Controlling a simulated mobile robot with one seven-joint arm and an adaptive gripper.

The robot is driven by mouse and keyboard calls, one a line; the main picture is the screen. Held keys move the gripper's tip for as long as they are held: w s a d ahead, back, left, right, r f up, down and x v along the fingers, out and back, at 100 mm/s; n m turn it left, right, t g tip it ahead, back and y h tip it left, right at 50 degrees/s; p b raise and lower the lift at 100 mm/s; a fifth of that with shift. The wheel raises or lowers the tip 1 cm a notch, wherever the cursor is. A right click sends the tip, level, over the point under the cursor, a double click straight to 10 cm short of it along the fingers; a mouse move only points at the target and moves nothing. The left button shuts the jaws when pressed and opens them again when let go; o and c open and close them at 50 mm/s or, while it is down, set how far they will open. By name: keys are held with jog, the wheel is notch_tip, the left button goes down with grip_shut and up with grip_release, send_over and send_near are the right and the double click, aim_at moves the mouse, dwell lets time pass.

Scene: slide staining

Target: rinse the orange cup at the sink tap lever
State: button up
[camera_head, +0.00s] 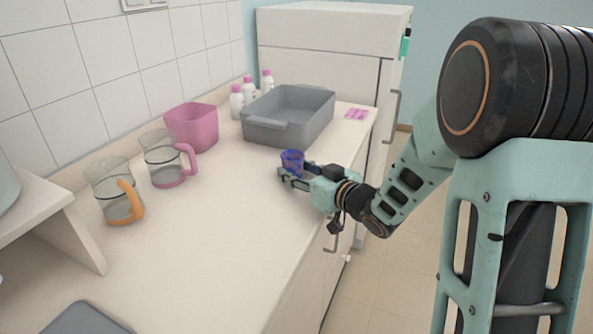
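No wholly orange cup shows; a clear glass jug with an orange handle (118,196) stands upright at the left of the counter. My gripper (292,172) is at the counter's right side, far from that jug. A small blue-purple cup (292,158) is upright at its fingertips, with one finger in front and the other at its right. I cannot tell whether the fingers press on it or whether it rests on the counter. No sink tap lever is in view.
A clear jug with a pink handle (165,163), a pink bin (192,128), white bottles with pink caps (237,102) and a grey basin (284,125) line the back. A white raised shelf (45,215) stands at the left.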

jog(key=o, duration=0.3)
jog(key=shift+r, duration=0.15)
jog(key=shift+r+p, duration=0.25)
jog(key=shift+p, duration=0.05)
jog(key=p+v, duration=0.1)
jog(key=v, duration=1.1)
